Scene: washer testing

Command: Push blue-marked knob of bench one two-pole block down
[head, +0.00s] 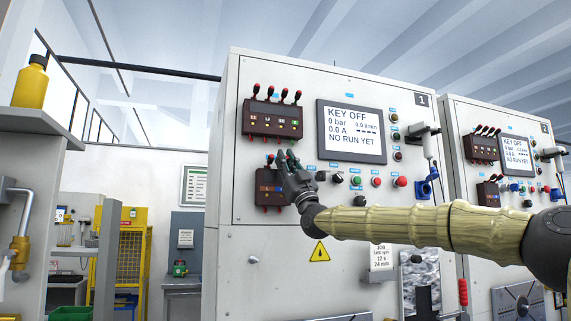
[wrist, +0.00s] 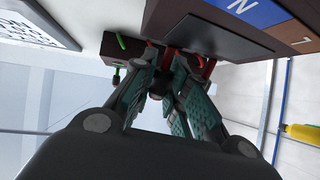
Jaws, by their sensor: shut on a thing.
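The bench one two-pole block (head: 266,188) is a dark red-brown box on the panel, below a similar block with several red-tipped levers. My gripper (head: 283,161) is at its upper right and hides part of it. In the wrist view the block (wrist: 215,42) shows a blue label with "N" (wrist: 240,10) and a brown label beside it. My gripper (wrist: 168,62) has its fingers closed in at the block's edge, on what looks like a knob on the blue-label side. Red parts (wrist: 207,70) show beside the fingers. The held knob is mostly hidden.
The upper lever block (head: 272,120) sits just above my gripper. A display (head: 352,132) reading "KEY OFF" is to the right, with buttons (head: 376,181) below it. A small dark box with green parts (wrist: 118,48) is close to my fingers in the wrist view.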

